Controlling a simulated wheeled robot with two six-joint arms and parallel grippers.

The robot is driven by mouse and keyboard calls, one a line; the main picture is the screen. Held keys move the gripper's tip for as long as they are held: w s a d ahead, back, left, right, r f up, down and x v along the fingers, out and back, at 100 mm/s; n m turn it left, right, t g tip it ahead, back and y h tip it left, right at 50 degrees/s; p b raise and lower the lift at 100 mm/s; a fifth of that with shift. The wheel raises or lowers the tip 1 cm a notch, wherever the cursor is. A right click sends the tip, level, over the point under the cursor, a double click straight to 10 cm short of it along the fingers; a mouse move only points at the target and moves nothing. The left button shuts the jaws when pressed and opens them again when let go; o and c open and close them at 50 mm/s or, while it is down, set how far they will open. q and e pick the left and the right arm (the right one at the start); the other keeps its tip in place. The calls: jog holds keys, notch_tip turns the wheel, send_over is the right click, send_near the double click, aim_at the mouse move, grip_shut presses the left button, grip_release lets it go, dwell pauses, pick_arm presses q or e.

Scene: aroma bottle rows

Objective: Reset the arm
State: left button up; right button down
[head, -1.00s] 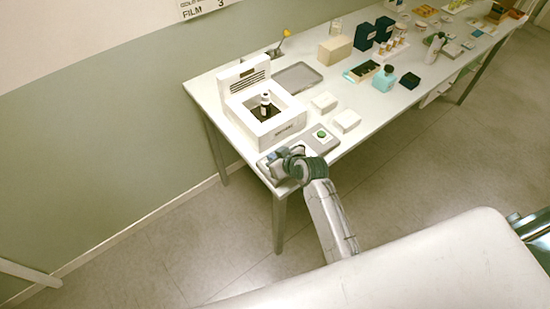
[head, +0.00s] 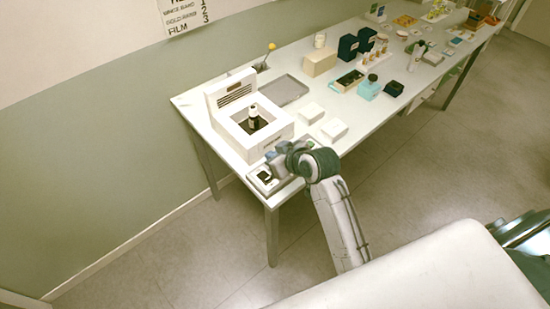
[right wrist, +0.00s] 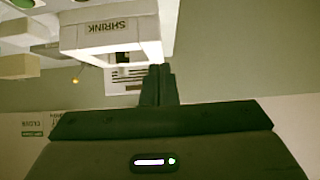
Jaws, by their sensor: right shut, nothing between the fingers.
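My right gripper (head: 272,157) is at the near left corner of the white table, just in front of a white open-topped machine (head: 262,144). It also shows in the right wrist view (right wrist: 158,84), where its two dark fingers are together with nothing between them. The machine, labelled SHRINK in the right wrist view (right wrist: 112,30), stands close beyond the fingertips. A dark bottle with a white label (head: 253,120) stands upright in the machine's dark well. My right arm hides part of the table edge. My left gripper is not in view.
A grey tray (head: 285,91) and two white blocks (head: 311,113) (head: 334,129) lie beside the machine. A small pad with a dark display (head: 264,177) is at the table corner.

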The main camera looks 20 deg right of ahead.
jog(key=shift+s+r, duration=0.5)
jog(key=shift+r, duration=0.1)
